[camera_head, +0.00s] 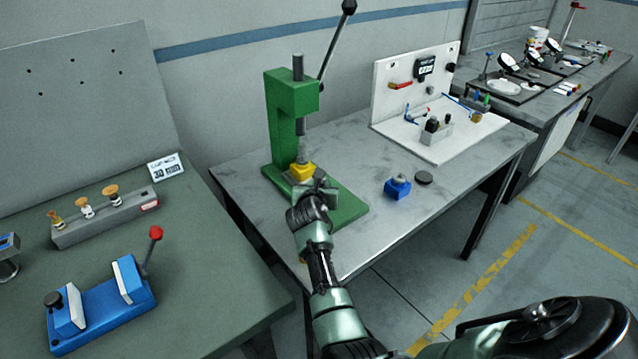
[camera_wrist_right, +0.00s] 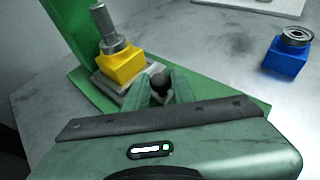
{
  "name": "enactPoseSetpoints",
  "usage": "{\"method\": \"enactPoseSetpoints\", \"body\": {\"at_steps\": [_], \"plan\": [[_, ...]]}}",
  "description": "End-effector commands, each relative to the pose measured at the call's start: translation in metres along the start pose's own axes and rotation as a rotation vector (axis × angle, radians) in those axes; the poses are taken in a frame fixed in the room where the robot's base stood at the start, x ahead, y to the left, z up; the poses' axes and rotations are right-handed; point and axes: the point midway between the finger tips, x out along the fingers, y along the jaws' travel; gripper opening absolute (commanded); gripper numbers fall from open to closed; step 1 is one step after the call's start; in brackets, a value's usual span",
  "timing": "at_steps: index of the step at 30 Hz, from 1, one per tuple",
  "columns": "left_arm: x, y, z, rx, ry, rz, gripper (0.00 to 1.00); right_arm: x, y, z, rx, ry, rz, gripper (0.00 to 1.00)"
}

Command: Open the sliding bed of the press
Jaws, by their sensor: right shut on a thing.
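The green press (camera_head: 283,125) stands on the middle table with its grey lever (camera_head: 335,45) raised to the upper right. A yellow block (camera_head: 303,171) sits on the grey sliding bed (camera_wrist_right: 108,84) under the ram. The yellow block also shows in the right wrist view (camera_wrist_right: 122,66), with a metal shaft above it. My right gripper (camera_head: 320,183) is at the front of the bed, over the green base. In the right wrist view its fingers (camera_wrist_right: 165,88) are shut on a dark round knob (camera_wrist_right: 159,80) in front of the yellow block. My left gripper is not in view.
A blue block (camera_head: 397,188) with a metal ring on top and a dark disc (camera_head: 423,177) lie right of the press. A white board stand (camera_head: 440,135) is behind them. A blue fixture (camera_head: 100,305) with a red-knobbed lever is on the left table. The front right tabletop is clear.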

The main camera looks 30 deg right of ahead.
Motion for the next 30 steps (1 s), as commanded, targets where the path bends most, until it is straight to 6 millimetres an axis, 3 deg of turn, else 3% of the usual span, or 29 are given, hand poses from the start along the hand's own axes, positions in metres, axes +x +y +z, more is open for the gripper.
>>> {"method": "enactPoseSetpoints", "body": {"at_steps": [6,13,18,29,30], "plan": [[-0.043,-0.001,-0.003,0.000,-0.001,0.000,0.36,-0.024,-0.027,-0.006,-0.010,0.010,-0.009,0.00],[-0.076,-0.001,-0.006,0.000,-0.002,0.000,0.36,-0.050,-0.055,-0.018,-0.008,0.011,-0.008,0.00],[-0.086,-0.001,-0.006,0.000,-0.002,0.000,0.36,-0.060,-0.067,-0.026,-0.005,0.010,-0.007,0.00],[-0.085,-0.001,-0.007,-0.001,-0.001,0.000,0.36,-0.060,-0.067,-0.028,-0.001,0.007,-0.004,0.00],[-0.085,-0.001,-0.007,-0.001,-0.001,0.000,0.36,-0.060,-0.067,-0.027,-0.001,0.006,-0.003,0.36]]}}
